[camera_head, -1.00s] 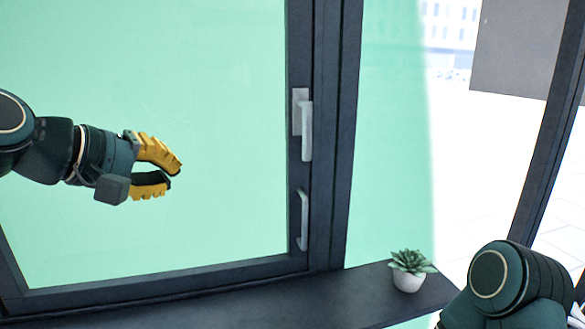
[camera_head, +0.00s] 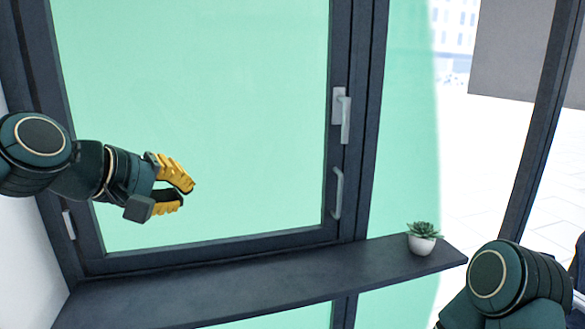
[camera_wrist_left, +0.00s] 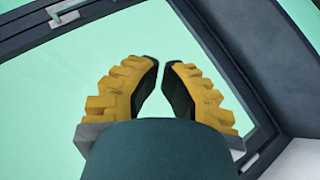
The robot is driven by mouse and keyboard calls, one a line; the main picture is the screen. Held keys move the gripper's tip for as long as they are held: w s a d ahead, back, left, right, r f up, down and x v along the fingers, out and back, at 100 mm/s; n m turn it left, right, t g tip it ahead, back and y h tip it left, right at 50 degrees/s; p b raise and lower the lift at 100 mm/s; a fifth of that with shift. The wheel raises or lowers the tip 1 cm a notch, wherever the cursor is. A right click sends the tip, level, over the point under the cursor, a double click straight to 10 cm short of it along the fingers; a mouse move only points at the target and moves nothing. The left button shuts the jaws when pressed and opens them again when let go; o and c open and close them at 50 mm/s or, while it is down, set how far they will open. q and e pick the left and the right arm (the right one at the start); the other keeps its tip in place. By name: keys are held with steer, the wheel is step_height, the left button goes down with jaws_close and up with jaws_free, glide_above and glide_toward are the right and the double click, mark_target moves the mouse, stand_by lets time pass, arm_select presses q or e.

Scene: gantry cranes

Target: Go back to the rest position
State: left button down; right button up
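My left gripper (camera_head: 189,196), with yellow ribbed finger backs and dark pads, is in the head view at the left, in front of the green-tinted window pane (camera_head: 240,120). It is empty, and its fingers are partly open with a narrow gap between the tips. In the left wrist view the same gap shows between the two fingertips (camera_wrist_left: 163,64). The gripper is apart from the window handle (camera_head: 345,118) and the lower pull handle (camera_head: 337,193). My right arm shows at the lower right of the head view, but its gripper is out of view.
A dark sill (camera_head: 270,283) runs below the window frame. A potted succulent (camera_head: 422,240) stands near its right end, close to my right arm. A white wall (camera_head: 25,225) is at the left, behind my left arm. Space before the pane is clear.

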arm_select(q)
steer(key=w+d+f+m+g+y, duration=0.1)
steer(key=w+f, duration=0.1)
steer(key=f, duration=0.8)
steer(key=w+d+f+g+y, duration=0.1)
steer(key=w+d+f+g, duration=0.1)
steer(key=f, duration=0.9)
steer(key=w+d+f+m+g, duration=0.1)
steer(key=w+f, duration=0.2)
steer(key=f, duration=0.7)
steer(key=s+d+f+m+g, duration=0.1)
steer(key=s+d+f+g, duration=0.1)
steer(key=s+f, duration=0.7)
steer(key=s+d+f+m+g, duration=0.2)
steer(key=s+f, duration=0.7)
steer(key=f, duration=0.8)
steer(key=shift+s+d+f+y, duration=0.2)
steer(key=shift+s+d+y, duration=0.05)
steer(key=shift+s+y, duration=0.15)
